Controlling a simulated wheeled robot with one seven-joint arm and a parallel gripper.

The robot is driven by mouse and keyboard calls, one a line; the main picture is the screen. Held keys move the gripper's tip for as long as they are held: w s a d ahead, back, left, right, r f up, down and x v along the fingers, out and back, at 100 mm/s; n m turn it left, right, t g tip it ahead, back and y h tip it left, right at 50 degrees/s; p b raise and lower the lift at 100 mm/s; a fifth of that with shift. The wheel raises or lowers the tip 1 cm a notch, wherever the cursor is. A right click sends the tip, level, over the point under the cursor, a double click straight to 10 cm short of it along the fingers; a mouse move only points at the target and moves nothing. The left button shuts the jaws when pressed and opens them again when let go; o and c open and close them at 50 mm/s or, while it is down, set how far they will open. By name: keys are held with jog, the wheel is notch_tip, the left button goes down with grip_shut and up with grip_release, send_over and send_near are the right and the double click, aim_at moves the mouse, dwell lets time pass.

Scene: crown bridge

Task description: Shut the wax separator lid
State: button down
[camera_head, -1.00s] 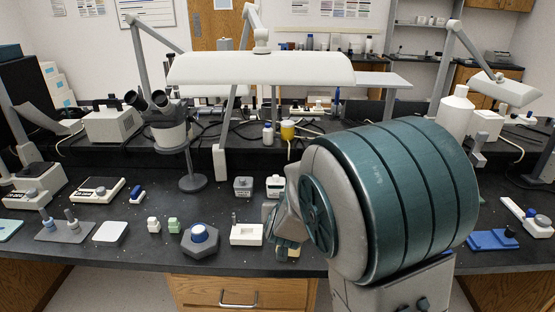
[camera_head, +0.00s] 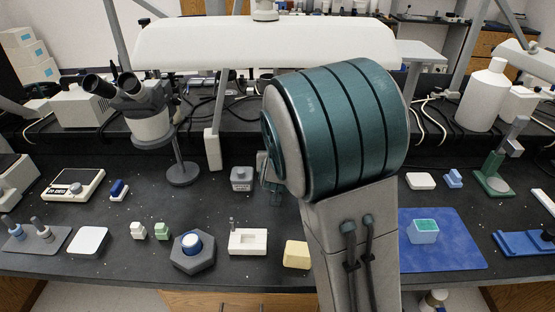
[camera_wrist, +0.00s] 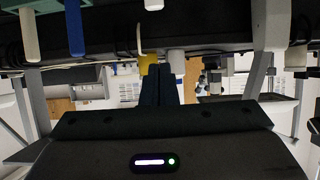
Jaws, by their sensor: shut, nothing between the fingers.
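A small grey box-shaped jar (camera_head: 242,180) with a pale label and a raised top stands mid-counter in the head view. It may be the wax separator; I cannot read its label, and its lid looks down. My gripper (camera_head: 266,176) is just right of this jar in the picture, mostly behind my arm. In the wrist view my gripper's dark fingers (camera_wrist: 155,84) are together, with nothing between them. The jar with a pale body and dark top seen earlier beside the grey one is now hidden behind my gripper and arm.
A white block with a recess (camera_head: 248,242), a yellow block (camera_head: 297,254) and a hexagonal grey base (camera_head: 193,251) stand near the front edge. A blue mat (camera_head: 445,258) lies right of my arm. A white lamp (camera_head: 262,44) hangs low behind. The wrist view is upside down.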

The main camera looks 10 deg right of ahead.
jog(key=x, duration=0.6)
jog(key=shift+w+f, duration=0.1)
jog(key=shift+f, duration=0.1)
jog(key=shift+s+f+b, duration=0.15)
jog(key=shift+f+b, duration=0.05)
jog(key=shift+f, duration=0.4)
jog(key=shift+s+f+b, duration=0.15)
jog(key=shift+f, duration=0.45)
jog(key=shift+s+a+f, duration=0.15)
jog(key=shift+f, duration=0.5)
